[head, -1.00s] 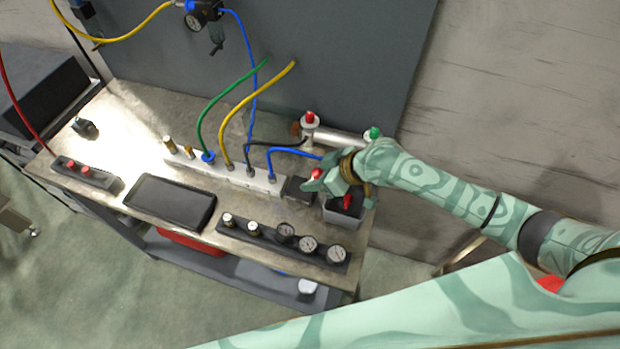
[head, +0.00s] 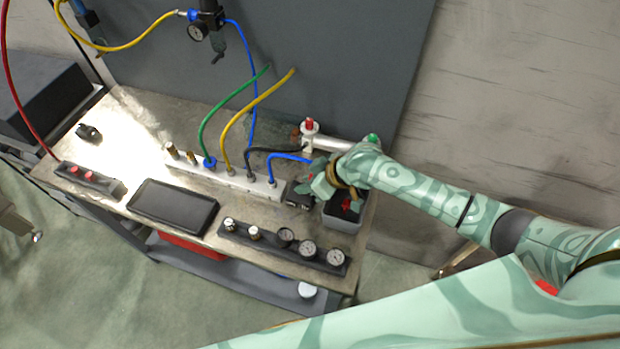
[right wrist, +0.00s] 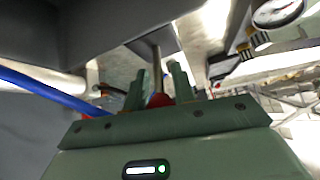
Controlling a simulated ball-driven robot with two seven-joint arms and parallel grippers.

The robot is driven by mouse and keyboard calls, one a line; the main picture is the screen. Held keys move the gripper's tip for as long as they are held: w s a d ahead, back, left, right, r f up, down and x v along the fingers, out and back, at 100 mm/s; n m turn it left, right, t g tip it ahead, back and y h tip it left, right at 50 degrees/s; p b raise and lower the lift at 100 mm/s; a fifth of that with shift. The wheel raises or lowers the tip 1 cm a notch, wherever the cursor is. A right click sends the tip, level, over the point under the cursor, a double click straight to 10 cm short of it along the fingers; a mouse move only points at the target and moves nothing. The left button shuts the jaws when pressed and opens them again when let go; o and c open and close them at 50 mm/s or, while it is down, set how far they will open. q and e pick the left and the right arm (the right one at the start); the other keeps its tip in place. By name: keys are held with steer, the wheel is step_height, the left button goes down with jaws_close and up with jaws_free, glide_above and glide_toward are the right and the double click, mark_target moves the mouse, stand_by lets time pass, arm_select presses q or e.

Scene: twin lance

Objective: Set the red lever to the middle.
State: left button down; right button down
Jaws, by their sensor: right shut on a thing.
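The red lever shows in the right wrist view as a red knob (right wrist: 158,100) with a metal rod, between my two green fingers (right wrist: 160,78). My right gripper (head: 309,188) is shut on it. The lever's exact angle cannot be told. My left gripper is not in view.
A grey bin (head: 342,221) with red items inside stands just right of the gripper. A metal cylinder (head: 345,144) with red and green caps lies behind. A white manifold (head: 212,172) with hoses is to the left. A gauge strip (head: 284,246) runs along the front.

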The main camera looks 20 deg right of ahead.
steer(key=h+p, duration=0.1)
steer(key=p, duration=0.1)
steer(key=w+a+r+g+h+p, duration=0.1)
steer(key=p, duration=0.2)
steer(key=shift+a+r+g, duration=0.1)
steer(key=shift+a+g, duration=0.15)
steer(key=shift+g, duration=0.05)
steer(key=shift+w+a+f+g+h+p, duration=0.15)
steer(key=shift+a+f+g+h+p, duration=0.15)
steer(key=shift+f+h+p, duration=0.25)
steer(key=shift+d, duration=0.1)
steer(key=c, duration=1.2)
jaws_free()
steer(key=p+v, duration=0.5)
steer(key=v, duration=1.1)
steer(key=shift+r, duration=0.2)
